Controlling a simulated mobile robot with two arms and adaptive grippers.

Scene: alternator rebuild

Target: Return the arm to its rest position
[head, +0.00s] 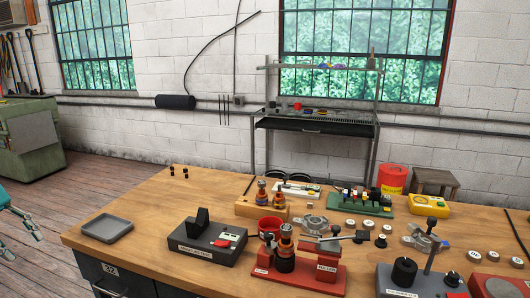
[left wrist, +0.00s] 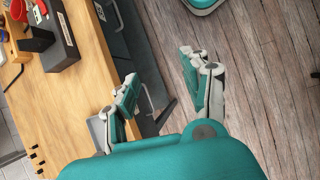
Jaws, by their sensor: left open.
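My left gripper (head: 23,244) shows at the left edge of the head view, out over the wooden floor and left of the workbench (head: 150,215). In the left wrist view its two fingers (left wrist: 158,75) are spread wide, with nothing between them. The bench edge and floor show behind them. Its teal arm is mostly outside the head view. My right gripper is not in either view.
A grey tray (head: 107,228) sits on the bench corner nearest my left gripper. A black test stand (head: 207,243), a red puller press (head: 300,277) and several alternator parts stand farther right. The floor (head: 45,215) left of the bench is clear.

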